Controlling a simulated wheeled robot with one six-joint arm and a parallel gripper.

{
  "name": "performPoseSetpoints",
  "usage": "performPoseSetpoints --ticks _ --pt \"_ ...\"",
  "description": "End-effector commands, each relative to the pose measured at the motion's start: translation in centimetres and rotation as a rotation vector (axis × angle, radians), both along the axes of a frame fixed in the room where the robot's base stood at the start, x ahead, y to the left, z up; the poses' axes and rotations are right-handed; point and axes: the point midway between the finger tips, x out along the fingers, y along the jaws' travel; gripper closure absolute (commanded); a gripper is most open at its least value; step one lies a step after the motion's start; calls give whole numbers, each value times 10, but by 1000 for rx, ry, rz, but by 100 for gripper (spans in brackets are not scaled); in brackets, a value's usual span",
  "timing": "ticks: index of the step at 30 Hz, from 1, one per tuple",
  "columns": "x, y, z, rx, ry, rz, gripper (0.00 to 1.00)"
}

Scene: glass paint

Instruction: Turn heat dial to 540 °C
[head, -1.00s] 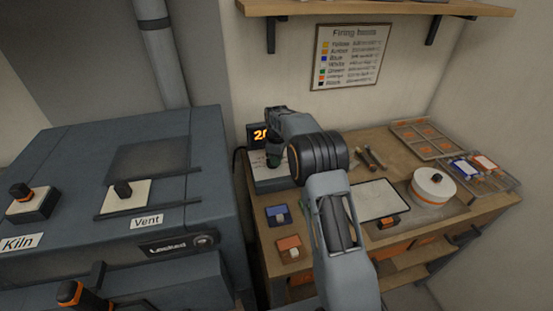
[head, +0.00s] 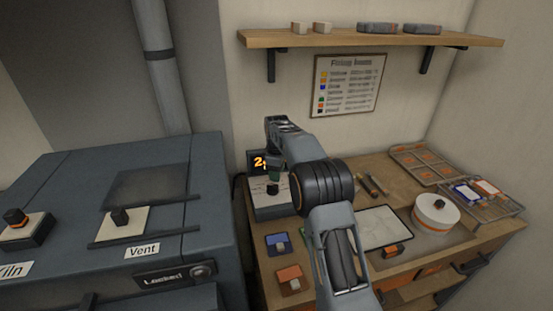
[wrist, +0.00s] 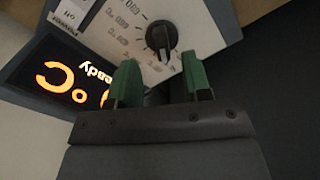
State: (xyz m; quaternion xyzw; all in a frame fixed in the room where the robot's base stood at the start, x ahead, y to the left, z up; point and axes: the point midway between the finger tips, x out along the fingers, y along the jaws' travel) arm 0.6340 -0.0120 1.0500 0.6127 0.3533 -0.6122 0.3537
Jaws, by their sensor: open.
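The heat dial (wrist: 161,36) is a black knob with a pale pointer line, on a white plate (wrist: 118,22) printed with °C marks. In the wrist view it sits just beyond my gripper (wrist: 162,80), whose two green fingers are apart with nothing between them. The fingers look short of the knob. In the head view the dial (head: 272,189) shows just below my gripper (head: 274,174). A lit orange display (wrist: 65,80) stands beside the plate; in the head view it (head: 260,162) starts with a 2, and my gripper covers the rest.
A blue-grey kiln (head: 150,230) with a Vent knob and a Locked panel is at the left. Blue (head: 278,244) and orange (head: 290,279) blocks, a white sheet (head: 378,228), and a white round turntable (head: 436,212) are on the wooden bench. A firing chart (head: 348,85) hangs under a shelf.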

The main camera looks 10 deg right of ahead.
Motion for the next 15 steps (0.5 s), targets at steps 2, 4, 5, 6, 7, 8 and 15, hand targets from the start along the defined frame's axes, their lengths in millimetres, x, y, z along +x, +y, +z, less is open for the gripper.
performPoseSetpoints --ticks 2,4,5,6,7,8,15 --pt "1 0 17 0 -4 0 55" --pt "1 0 31 0 -4 0 55" --pt "1 0 36 0 -4 0 55" --pt "1 0 43 0 -4 0 55" --pt "1 0 47 0 -4 0 55" --pt "0 0 51 0 -2 0 55" --pt "0 0 73 0 -1 0 55"
